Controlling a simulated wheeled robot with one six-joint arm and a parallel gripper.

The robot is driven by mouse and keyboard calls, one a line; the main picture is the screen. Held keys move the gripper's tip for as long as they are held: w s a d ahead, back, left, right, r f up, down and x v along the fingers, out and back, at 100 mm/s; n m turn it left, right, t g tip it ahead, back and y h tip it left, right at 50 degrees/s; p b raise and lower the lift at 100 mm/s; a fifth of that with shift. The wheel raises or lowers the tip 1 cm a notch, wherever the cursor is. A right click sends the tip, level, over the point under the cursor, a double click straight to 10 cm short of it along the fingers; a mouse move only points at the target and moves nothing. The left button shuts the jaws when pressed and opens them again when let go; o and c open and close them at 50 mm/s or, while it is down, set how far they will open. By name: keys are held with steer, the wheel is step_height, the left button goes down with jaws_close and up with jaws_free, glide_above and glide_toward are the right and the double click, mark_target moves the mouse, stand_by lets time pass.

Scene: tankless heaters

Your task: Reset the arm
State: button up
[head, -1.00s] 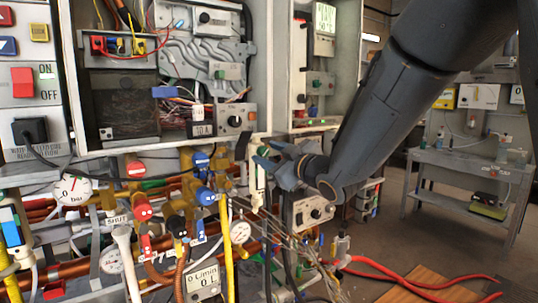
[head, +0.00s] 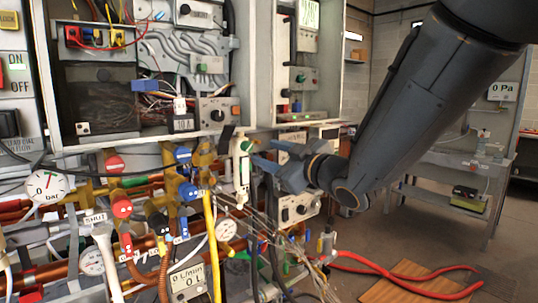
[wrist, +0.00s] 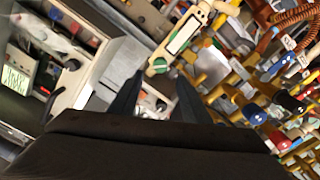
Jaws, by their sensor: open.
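My gripper (head: 268,160) is in the middle of the head view, at the end of my dark arm that comes in from the upper right. Its blue-grey fingers point left and are apart, with nothing between them. The fingertips are close to a white and green upright device (head: 241,165) on the pipework; I cannot tell whether they touch it. In the wrist view the two dark fingers (wrist: 152,92) are spread, and the white and green device (wrist: 182,38) lies beyond their tips.
An open heater cabinet (head: 150,70) stands at the upper left. Below it are dense pipes, valves and a round pressure gauge (head: 47,186). Red hoses (head: 400,280) and a wooden board (head: 405,283) lie on the floor. A grey workbench (head: 450,170) stands at the right, with open floor before it.

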steer(key=s+d+f+m+g+h, duration=0.3)
steer(key=d+f+m+h, duration=0.15)
steer(key=d+f, duration=0.4)
steer(key=s+d+f+m+g+h, duration=0.3)
steer(key=d+f+m+h, duration=0.15)
steer(key=f, duration=0.75)
steer(key=s+f+m+g, duration=0.1)
steer(key=s+f+g, duration=0.2)
steer(key=s, duration=0.3)
steer(key=s+d+f+m+g, duration=0.1)
steer(key=s+f+g, duration=0.2)
steer(key=s, duration=0.4)
steer(key=s+d+f+m+g+h, duration=0.1)
steer(key=s+f+m+g, duration=0.1)
steer(key=s, duration=0.4)
steer(key=shift+s+f+g, duration=0.4)
steer(key=shift+f, duration=0.2)
